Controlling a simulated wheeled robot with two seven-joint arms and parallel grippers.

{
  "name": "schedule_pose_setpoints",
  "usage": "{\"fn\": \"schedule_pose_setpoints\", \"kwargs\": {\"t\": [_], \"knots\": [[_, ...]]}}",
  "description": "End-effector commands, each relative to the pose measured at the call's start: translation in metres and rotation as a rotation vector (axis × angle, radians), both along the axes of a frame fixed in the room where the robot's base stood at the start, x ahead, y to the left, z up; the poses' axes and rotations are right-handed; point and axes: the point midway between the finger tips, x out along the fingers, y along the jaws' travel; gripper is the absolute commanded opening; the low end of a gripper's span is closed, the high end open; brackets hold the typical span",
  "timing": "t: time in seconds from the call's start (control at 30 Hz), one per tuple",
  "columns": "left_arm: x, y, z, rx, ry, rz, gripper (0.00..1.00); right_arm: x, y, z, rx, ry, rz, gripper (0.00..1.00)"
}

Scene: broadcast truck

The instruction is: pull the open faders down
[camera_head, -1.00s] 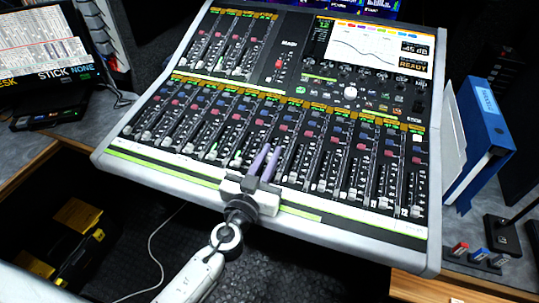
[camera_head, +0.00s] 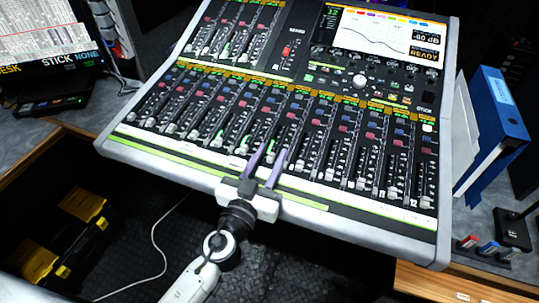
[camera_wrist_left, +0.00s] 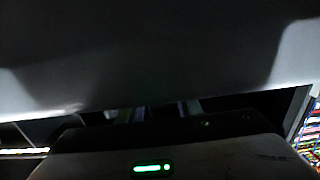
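The mixing console (camera_head: 160,165) lies tilted in the middle of the head view. Its lower fader bank (camera_head: 335,165) runs across the front and a shorter bank (camera_head: 228,40) sits at upper left. Most lower caps look low in their slots; small green lights show on several strips. My left gripper (camera_head: 274,150) reaches over the front edge, its two purple fingers parted over the middle strips. I see nothing clearly held; whether a cap lies between the fingers is unclear. The left wrist view is dark, with the gripper body (camera_wrist_left: 155,155) and its green light. My right gripper is out of view.
A screen (camera_head: 385,32) is set in the console's upper right. Blue binders (camera_head: 495,125) stand right of it. A laptop-like display (camera_head: 40,45) is at far left. Black-and-yellow cases (camera_head: 85,215) and a white cable lie on the floor below.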

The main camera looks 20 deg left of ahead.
Motion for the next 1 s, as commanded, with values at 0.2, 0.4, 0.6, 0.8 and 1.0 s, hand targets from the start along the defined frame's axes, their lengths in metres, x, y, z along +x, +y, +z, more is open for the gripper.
{"fn": "schedule_pose_setpoints", "kwargs": {"t": [0.2,0.4,0.6,0.8,1.0], "knots": [[0.001,0.000,0.005,-0.001,-0.003,0.000,0.31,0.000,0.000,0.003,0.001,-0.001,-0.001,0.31],[0.001,0.000,0.036,-0.003,-0.004,0.000,0.31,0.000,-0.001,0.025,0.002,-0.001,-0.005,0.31],[0.000,0.000,0.075,-0.001,-0.004,0.000,0.31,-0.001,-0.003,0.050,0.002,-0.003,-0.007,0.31],[0.000,0.000,0.097,0.001,-0.004,0.000,0.31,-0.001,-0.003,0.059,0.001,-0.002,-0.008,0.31],[0.000,0.000,0.101,0.001,0.000,0.000,0.31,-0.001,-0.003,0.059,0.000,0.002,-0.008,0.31]]}}
